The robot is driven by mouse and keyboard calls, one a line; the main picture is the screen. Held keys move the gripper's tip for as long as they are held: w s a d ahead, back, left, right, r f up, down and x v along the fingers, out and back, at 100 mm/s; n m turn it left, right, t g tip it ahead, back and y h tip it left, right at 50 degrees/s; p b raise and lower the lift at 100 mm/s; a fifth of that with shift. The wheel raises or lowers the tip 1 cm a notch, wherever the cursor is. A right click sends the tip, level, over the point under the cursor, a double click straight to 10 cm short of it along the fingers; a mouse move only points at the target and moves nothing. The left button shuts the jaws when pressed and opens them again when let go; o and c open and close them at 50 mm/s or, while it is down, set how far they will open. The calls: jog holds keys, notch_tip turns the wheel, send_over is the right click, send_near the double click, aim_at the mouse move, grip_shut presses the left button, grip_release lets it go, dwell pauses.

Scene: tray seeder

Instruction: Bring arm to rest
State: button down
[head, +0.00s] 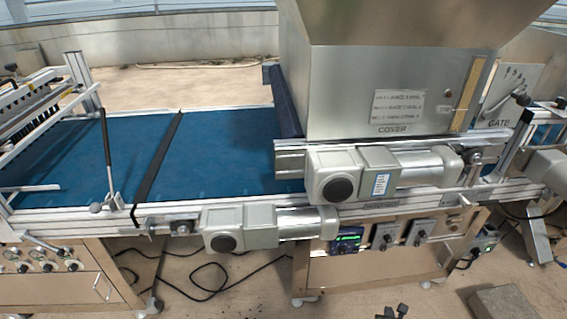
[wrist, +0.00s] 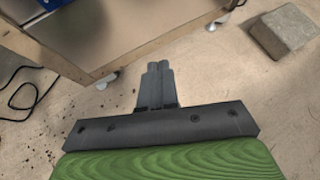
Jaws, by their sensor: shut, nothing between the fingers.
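My gripper (wrist: 158,68) shows in the wrist view with its two dark fingers together and nothing between them. It hangs above the bare floor, in front of the machine's cabinet corner and caster. In the head view the tip of my gripper (head: 392,312) shows at the bottom edge, below the control cabinet (head: 375,270) and apart from it. The rest of my arm is out of that view.
The tray seeder has a blue belt (head: 225,150), a steel hopper housing (head: 365,90) and grey motors (head: 270,226) along its front. A grey block (head: 505,303) lies on the floor at right, also in the wrist view (wrist: 283,30). Black cables (head: 200,275) lie under the machine.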

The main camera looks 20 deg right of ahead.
jog(key=w+a+r+n+t+y, duration=0.1)
jog(key=w+r+n+t+y, duration=0.2)
jog(key=w+r+n, duration=0.45)
jog(key=w+a+r+n+g+y, duration=0.2)
jog(key=w+a+r+n+y, duration=0.15)
jog(key=a+r+n, duration=0.55)
jog(key=w+a+r+n+g+y, duration=0.2)
jog(key=w+a+r+n+y, duration=0.15)
jog(key=a+r+n, duration=0.5)
jog(key=s+a+r+n+g+h, duration=0.1)
jog(key=s+a+r+n, duration=0.4)
jog(key=s+r+n, duration=0.3)
jog(key=s+a+r+n+g+h, duration=0.2)
jog(key=s+a+r+n, duration=0.5)
jog(key=r, duration=0.3)
jog(key=s+r+n, duration=0.2)
jog(key=s+r, duration=0.1)
jog(key=s, duration=0.7)
notch_tip(320, 180, up, 14)
jog(key=p, duration=1.4)
jog(key=shift+r+t+p, duration=0.2)
jog(key=shift+t+p, duration=0.1)
jog(key=shift+w+d, duration=0.1)
